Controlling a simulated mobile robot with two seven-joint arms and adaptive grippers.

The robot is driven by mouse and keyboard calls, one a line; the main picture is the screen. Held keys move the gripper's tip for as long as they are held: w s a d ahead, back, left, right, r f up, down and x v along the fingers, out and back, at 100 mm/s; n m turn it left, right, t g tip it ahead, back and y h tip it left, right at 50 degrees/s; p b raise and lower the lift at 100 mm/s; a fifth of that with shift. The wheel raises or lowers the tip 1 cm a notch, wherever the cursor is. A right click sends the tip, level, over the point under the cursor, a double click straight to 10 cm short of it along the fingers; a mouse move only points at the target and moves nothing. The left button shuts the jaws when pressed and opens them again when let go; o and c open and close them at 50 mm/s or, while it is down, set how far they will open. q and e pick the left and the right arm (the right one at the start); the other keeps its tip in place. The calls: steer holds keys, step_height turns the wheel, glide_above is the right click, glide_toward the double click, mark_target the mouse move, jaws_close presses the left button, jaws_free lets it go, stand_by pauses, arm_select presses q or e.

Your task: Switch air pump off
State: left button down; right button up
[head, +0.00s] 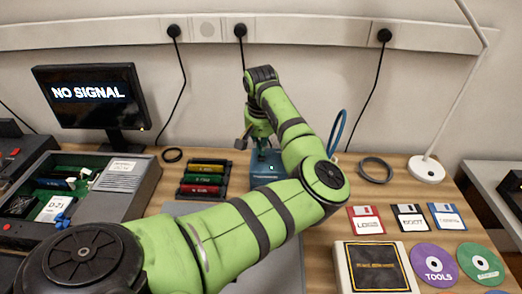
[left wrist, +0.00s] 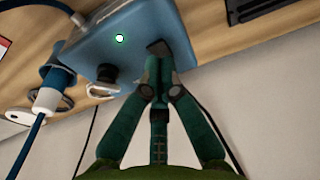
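The air pump is a blue box (head: 263,170) at the back middle of the table, partly hidden behind my left arm in the head view. A green light on it is lit. In the left wrist view the pump (left wrist: 128,28) shows this light, a black knob and hose fittings on its side. My left gripper (left wrist: 158,52) has its fingers together, with the tips at the pump's edge beside a small dark part. I cannot tell whether they touch it. In the head view the left gripper (head: 262,142) points down over the pump. My right gripper is not in view.
A monitor (head: 90,93) reading NO SIGNAL and an open grey case (head: 120,180) stand left. Labelled colored modules (head: 203,180) lie left of the pump. A lamp base (head: 426,168), floppy disks (head: 409,217) and discs (head: 432,262) are right.

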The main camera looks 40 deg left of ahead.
mark_target(261, 159)
arm_select(q)
steer(key=shift+f, duration=1.05)
steer(key=shift+r, duration=0.1)
stand_by(0.3)
step_height(261, 159, up, 7)
steer(key=p, duration=0.8)
steer(key=shift+p, duration=0.4)
